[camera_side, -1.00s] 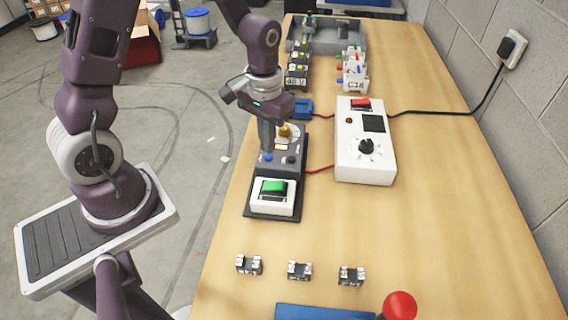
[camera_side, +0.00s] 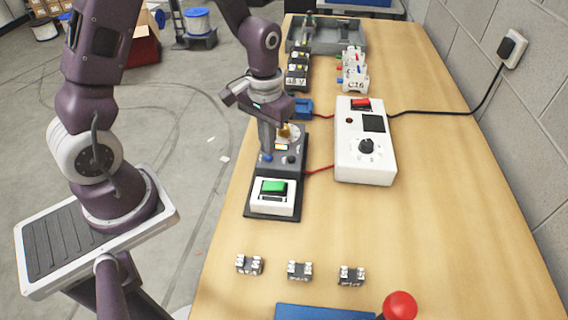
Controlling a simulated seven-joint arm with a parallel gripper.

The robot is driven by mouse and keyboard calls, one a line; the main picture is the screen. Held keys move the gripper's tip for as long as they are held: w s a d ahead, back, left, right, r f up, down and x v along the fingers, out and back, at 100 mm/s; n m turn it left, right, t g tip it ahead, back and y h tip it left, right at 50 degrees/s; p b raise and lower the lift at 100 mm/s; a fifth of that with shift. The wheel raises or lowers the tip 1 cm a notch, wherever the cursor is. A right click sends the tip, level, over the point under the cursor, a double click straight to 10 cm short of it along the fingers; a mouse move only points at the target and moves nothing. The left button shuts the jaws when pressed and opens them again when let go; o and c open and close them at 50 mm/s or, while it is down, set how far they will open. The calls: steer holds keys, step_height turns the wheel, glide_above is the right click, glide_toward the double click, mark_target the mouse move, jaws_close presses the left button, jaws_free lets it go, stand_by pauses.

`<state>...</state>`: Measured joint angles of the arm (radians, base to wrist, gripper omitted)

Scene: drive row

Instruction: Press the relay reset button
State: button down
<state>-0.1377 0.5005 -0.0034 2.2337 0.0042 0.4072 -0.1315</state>
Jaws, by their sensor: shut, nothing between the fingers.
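A dark grey relay unit (camera_side: 291,170) stands on a black base plate near the table's left edge. It carries a blue button (camera_side: 267,158), a dark knob and a small orange-lit window (camera_side: 281,147). I cannot read a label, so I cannot tell for certain that the blue button is the reset. My gripper (camera_side: 266,151) is shut and empty, pointing down with its tips right at the blue button and partly covering it. I cannot tell whether the tips touch or press it.
A green rocker switch (camera_side: 273,188) in a white housing sits in front of the relay. A white power box (camera_side: 364,150) with cables stands to the right. Several small terminal blocks (camera_side: 299,270) and a red ball knob (camera_side: 400,306) are at the front. The table's middle right is clear.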

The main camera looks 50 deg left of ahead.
steer(key=shift+f, duration=0.8)
steer(key=shift+r, duration=0.1)
step_height(320, 180, up, 7)
steer(key=shift+f, duration=0.1)
steer(key=shift+r, duration=0.5)
stand_by(0.3)
steer(key=s+d+r+m+t, duration=0.3)
steer(key=s+d+r+t, duration=0.1)
steer(key=s+r, duration=1)
steer(key=shift+s+t, duration=0.8)
steer(key=shift+s, duration=0.4)
